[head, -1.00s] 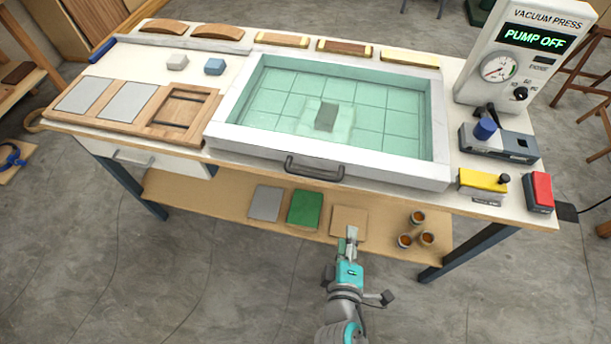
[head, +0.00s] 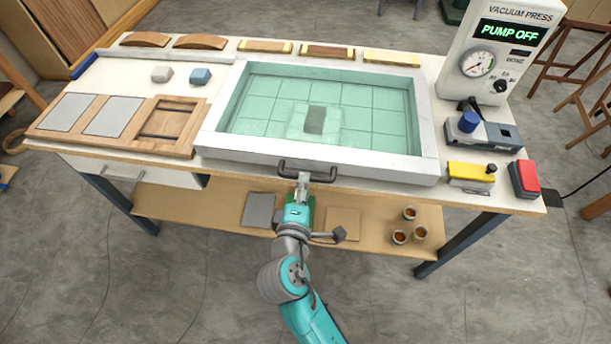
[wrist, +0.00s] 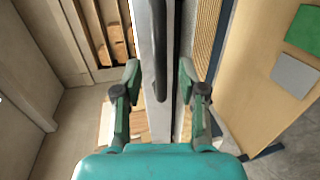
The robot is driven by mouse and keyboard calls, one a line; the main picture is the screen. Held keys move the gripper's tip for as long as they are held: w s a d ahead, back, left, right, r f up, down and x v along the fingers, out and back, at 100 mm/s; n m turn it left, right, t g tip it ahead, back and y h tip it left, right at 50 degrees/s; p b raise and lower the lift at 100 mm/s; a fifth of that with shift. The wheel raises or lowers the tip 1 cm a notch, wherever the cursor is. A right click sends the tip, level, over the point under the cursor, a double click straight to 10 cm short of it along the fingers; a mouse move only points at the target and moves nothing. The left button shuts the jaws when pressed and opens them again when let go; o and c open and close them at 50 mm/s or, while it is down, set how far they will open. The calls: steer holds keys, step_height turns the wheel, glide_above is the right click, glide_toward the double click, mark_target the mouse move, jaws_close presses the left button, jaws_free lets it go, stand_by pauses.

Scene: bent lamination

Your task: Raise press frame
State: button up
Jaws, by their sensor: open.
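The press frame (head: 318,157) is a white rectangular border around a see-through green sheet (head: 270,112), lying flat on the bench. A small dark square piece (head: 315,120) shows under the sheet. The frame's dark handle (head: 307,168) is on its front side. My gripper (head: 303,181) is at the handle, just in front of the frame. In the wrist view, my gripper (wrist: 160,85) is open, with one finger on each side of the dark handle (wrist: 159,50). There is a visible gap on both sides, so the fingers are apart from it.
The vacuum press box (head: 497,50) at the right reads PUMP OFF. A yellow-topped switch (head: 468,170) and a red-topped block (head: 526,177) sit at the front right. Wooden forms (head: 165,140) lie left of the frame. The lower shelf (head: 175,207) holds sheets and small cups.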

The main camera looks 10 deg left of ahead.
steer(key=shift+x, duration=1.9)
jaws_close()
